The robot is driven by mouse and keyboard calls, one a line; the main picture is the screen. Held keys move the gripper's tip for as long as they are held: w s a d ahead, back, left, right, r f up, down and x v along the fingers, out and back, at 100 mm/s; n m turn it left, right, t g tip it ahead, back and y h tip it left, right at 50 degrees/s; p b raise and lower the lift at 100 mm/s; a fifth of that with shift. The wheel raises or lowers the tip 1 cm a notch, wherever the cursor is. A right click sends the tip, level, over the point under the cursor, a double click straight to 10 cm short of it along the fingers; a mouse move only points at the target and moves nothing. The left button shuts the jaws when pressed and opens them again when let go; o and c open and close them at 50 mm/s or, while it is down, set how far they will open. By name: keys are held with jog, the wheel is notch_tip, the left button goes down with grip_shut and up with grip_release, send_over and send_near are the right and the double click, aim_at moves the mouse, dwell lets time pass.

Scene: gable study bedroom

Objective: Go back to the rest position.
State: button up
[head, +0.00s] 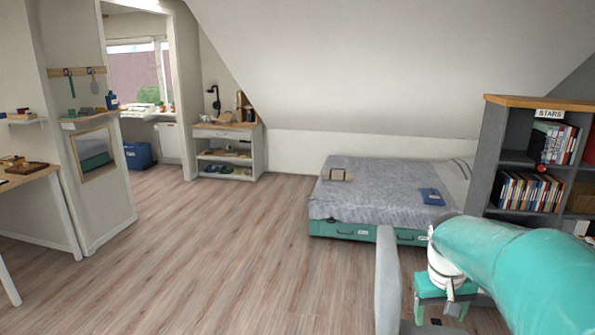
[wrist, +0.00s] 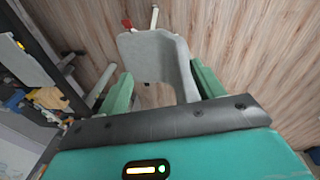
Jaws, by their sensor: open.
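My gripper (head: 440,312) hangs at the lower right of the head view, below my teal arm, with its fingers pointing down. In the wrist view its two green fingers stand wide apart, and the gripper (wrist: 160,84) is open. No held thing shows between the fingers. A grey curved panel, which looks like a chair (head: 388,278), stands just left of the gripper in the head view. In the wrist view the chair (wrist: 150,58) shows beyond and between the fingers. Whether they touch it I cannot tell.
A bed (head: 385,195) with a book on it stands behind the gripper. A dark bookcase (head: 490,150) rises at the right. A desk (head: 30,175) is at the left, and a low shelf unit (head: 228,150) stands at the back. The wooden floor (head: 210,250) in the middle is clear.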

jog(key=s+a+r+t, duration=0.2)
jog(key=s+a, duration=0.5)
jog(key=s, duration=0.1)
jog(key=s+a+r+n+t+y, duration=0.1)
jog(key=s+a+r+t, duration=0.1)
jog(key=s+a, duration=0.5)
jog(key=s, duration=0.2)
jog(key=shift+s+r+t+y, duration=0.15)
jog(key=shift+s+t+y, duration=0.15)
